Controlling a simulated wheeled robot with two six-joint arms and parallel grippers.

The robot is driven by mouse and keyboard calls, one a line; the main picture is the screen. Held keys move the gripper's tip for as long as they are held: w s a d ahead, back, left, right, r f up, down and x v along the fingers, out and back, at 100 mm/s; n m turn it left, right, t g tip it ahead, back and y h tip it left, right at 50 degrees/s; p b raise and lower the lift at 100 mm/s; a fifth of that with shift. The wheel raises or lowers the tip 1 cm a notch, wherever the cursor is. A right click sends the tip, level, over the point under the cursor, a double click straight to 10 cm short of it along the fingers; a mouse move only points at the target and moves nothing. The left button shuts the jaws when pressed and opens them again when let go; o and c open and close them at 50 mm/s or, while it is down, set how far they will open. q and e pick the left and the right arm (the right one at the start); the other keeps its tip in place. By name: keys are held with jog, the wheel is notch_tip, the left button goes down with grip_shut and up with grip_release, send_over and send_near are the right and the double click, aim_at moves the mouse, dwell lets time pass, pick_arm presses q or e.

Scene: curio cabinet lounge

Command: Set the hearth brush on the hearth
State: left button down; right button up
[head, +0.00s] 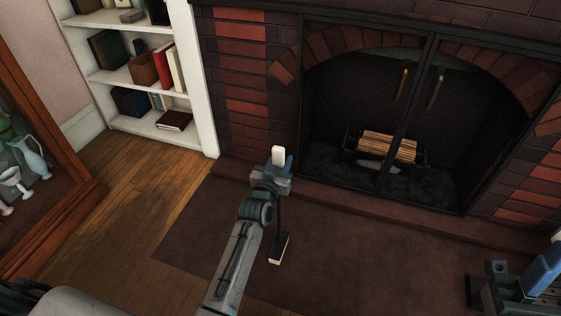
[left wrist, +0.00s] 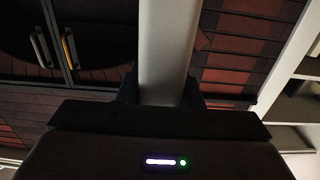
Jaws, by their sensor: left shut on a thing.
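The hearth brush (head: 279,225) hangs upright in my left gripper (head: 276,174), its pale handle end on top and a dark shaft leading down to a pale-edged head. In the left wrist view its pale handle (left wrist: 166,50) runs between the fingers of my left gripper (left wrist: 160,92), which is shut on it. In the head view the brush is in front of the low hearth ledge (head: 390,212), over the dark rug. I cannot tell whether its head touches the rug. My right gripper (head: 527,285) is partly in view at the lower right; its jaws are unclear.
The brick fireplace (head: 245,80) has a dark framed glass front with logs (head: 388,147) behind it. A white bookcase (head: 205,80) stands at the left of it. A wooden cabinet (head: 55,225) with glassware is at far left. The dark rug (head: 350,270) looks clear.

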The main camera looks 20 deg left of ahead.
pick_arm(q)
jog(key=c, duration=1)
grip_release()
